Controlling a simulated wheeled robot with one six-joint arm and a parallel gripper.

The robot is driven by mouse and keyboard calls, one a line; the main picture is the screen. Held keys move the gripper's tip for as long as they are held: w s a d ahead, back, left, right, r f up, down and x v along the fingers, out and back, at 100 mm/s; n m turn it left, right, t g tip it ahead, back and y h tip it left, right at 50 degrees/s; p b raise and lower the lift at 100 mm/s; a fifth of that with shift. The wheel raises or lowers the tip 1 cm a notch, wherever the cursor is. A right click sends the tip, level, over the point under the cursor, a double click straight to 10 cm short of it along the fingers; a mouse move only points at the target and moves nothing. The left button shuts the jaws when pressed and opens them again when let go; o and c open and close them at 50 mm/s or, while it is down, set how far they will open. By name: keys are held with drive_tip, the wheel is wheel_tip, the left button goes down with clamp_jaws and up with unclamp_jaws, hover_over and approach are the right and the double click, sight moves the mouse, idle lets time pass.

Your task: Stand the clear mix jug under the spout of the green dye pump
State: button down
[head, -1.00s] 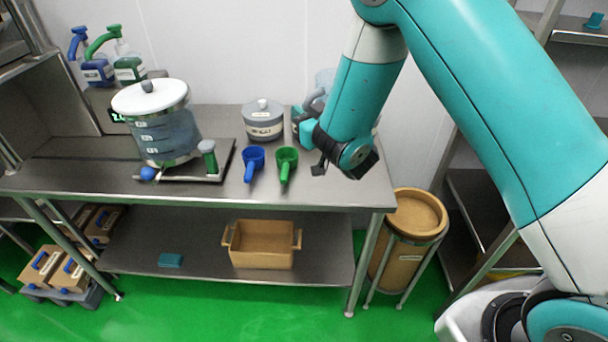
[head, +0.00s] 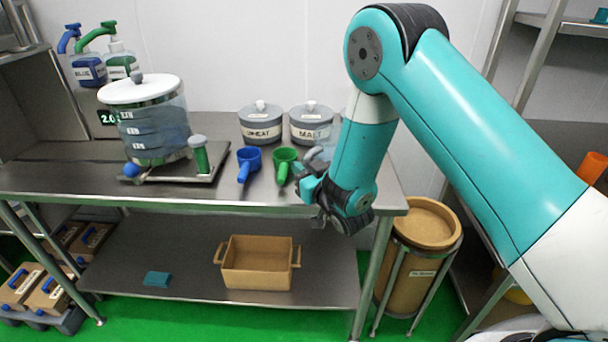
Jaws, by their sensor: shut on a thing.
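The clear mix jug (head: 321,153) shows only in part, as a pale see-through edge behind my forearm at the right part of the steel bench. My gripper (head: 308,188) is shut on it near the bench's front edge; the grip itself is mostly hidden by my wrist. I cannot tell whether the jug touches the bench. The green dye pump (head: 118,62) is a clear bottle with a green head and spout, high at the back left, beside the blue pump (head: 86,68). It is far to the left of my gripper, behind the large tank.
A lidded clear tank (head: 150,125) stands on a steel stand in front of the pumps. Blue (head: 247,163) and green (head: 284,163) scoops lie between it and my gripper. Two grey canisters, wheat (head: 261,126) and malt (head: 311,127), stand behind. A dark display is below the pumps.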

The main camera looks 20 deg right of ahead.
drive_tip(key=shift+f, duration=0.3)
drive_tip(key=shift+f, duration=0.15)
drive_tip(key=c, duration=1)
unclamp_jaws()
drive_tip(key=shift+c, duration=0.2)
